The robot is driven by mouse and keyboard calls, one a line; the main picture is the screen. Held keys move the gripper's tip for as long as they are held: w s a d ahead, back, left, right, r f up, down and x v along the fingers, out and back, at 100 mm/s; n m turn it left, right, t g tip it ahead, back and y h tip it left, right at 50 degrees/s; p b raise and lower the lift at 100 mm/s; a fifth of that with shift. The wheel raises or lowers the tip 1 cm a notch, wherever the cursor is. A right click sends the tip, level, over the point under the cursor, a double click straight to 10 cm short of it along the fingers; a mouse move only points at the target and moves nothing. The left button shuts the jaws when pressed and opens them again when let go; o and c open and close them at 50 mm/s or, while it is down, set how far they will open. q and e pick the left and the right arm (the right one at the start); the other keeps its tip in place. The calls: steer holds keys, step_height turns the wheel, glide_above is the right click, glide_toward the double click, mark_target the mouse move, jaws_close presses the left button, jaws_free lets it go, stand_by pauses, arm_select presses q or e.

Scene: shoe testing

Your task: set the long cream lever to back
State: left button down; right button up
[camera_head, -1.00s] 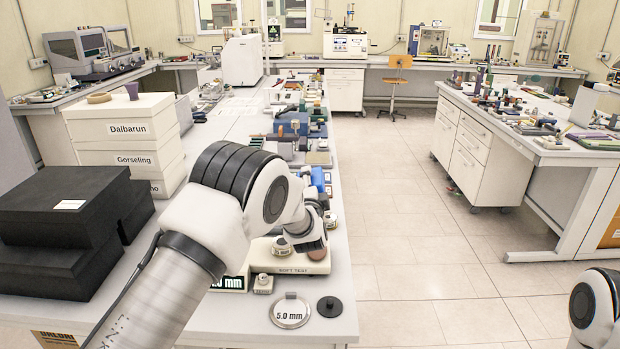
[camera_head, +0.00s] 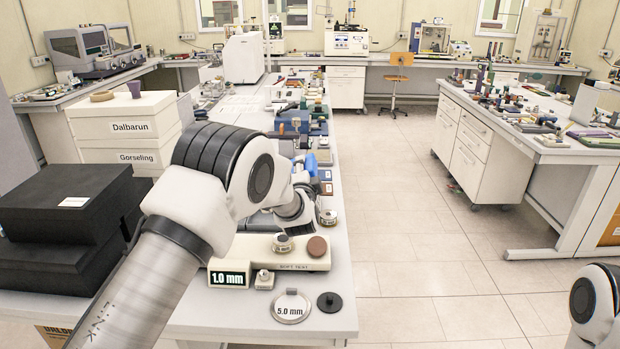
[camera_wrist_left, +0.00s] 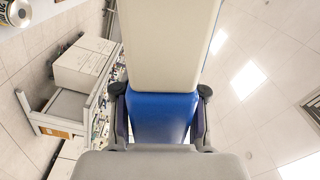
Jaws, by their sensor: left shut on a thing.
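In the left wrist view a long cream lever (camera_wrist_left: 168,45) runs down from the top edge to a blue block-like part (camera_wrist_left: 164,115). Whether the two are one piece, I cannot tell. My left gripper (camera_wrist_left: 162,108) is shut on the blue part, with a dark finger on either side. In the head view my left arm reaches over the near bench, its wrist just behind the cream soft test unit (camera_head: 265,257). The fingers and the lever are mostly hidden there by my arm. My right gripper is out of view; only a piece of the right arm shows.
A display reading 1.0 mm (camera_head: 229,279), a 5.0 mm disc (camera_head: 291,308) and a black disc (camera_head: 330,302) are at the bench's front. Black boxes (camera_head: 60,205) and white labelled boxes (camera_head: 125,130) stand left. Floor to the right is clear.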

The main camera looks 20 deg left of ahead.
arm_select(q)
steer(key=a+r, duration=0.1)
steer(key=r, duration=0.1)
steer(key=s+a+r+n, duration=0.1)
steer(key=a+r, duration=0.1)
steer(key=a+r+n+p, duration=0.1)
steer(key=a+r, duration=0.1)
steer(key=r, duration=0.1)
steer(key=shift+s+a+r, duration=0.1)
steer(key=shift+s+a, duration=0.15)
steer(key=s+a+r+n, duration=0.2)
steer(key=a+r, duration=0.2)
steer(key=a, duration=0.5)
steer(key=s+a+r+n, duration=0.3)
steer(key=a+r, duration=0.1)
steer(key=a, duration=0.4)
steer(key=s+a+r+n, duration=0.2)
steer(key=a+r, duration=0.3)
steer(key=a, duration=0.4)
steer(key=shift+s+a+n, duration=0.35)
steer(key=shift+n, duration=0.25)
steer(key=c, duration=1)
jaws_free()
steer(key=shift+a+r, duration=0.1)
steer(key=o, duration=0.4)
steer(key=shift+c, duration=0.2)
steer(key=shift+a, duration=0.15)
steer(key=shift+f, duration=0.25)
